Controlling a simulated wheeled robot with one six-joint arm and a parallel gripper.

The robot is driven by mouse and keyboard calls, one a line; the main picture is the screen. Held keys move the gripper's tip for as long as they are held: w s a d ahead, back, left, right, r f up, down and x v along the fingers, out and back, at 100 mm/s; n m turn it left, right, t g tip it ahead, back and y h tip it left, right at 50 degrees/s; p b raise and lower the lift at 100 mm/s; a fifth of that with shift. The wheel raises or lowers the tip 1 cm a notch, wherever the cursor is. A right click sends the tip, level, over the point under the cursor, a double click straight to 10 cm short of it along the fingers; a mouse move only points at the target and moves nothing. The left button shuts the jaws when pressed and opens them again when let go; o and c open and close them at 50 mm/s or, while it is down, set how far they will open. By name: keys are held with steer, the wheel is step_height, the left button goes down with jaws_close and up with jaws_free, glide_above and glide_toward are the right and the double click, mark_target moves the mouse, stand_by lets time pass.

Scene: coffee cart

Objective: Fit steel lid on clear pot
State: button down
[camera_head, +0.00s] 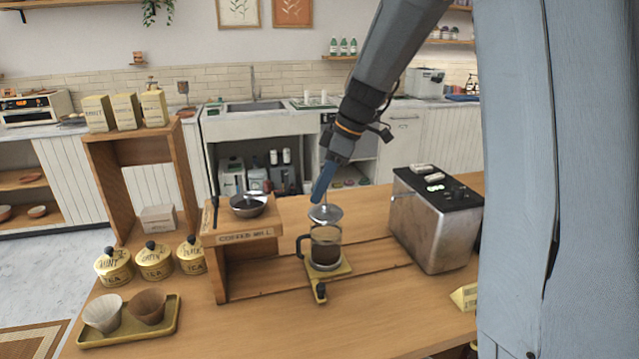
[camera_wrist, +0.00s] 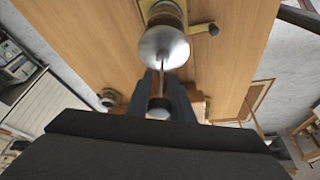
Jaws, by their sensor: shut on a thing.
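The clear pot (camera_head: 326,247) stands upright on a small yellow-rimmed base (camera_head: 341,270) on the wooden counter, with dark contents and a dark handle on its left. The round steel lid (camera_head: 325,214) is over the pot's mouth. I cannot tell whether it touches the rim. My gripper (camera_head: 320,188) comes down from above and is shut on the lid's knob or rod. In the wrist view the lid (camera_wrist: 164,45) lies just beyond the fingertips of my gripper (camera_wrist: 162,78), and covers part of the pot (camera_wrist: 163,10).
A steel machine (camera_head: 436,222) stands right of the pot. A wooden stand (camera_head: 240,240) with a metal bowl (camera_head: 248,206) is close on the left. Tea tins (camera_head: 155,261) and a tray (camera_head: 170,328) with two cups lie farther left. The front counter is mostly clear.

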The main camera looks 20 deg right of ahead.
mark_target(316, 210)
steer(key=shift+f+b, duration=0.55)
steer(key=shift+f, duration=0.8)
steer(key=shift+f+b, duration=0.55)
steer(key=shift+b, duration=0.1)
stand_by(0.8)
steer(key=c, duration=1.8)
jaws_free()
steer(key=shift+c, duration=0.2)
steer(key=p+v, duration=0.6)
steer(key=v, duration=0.5)
steer(key=shift+s+d, duration=0.15)
steer(key=shift+s, duration=0.05)
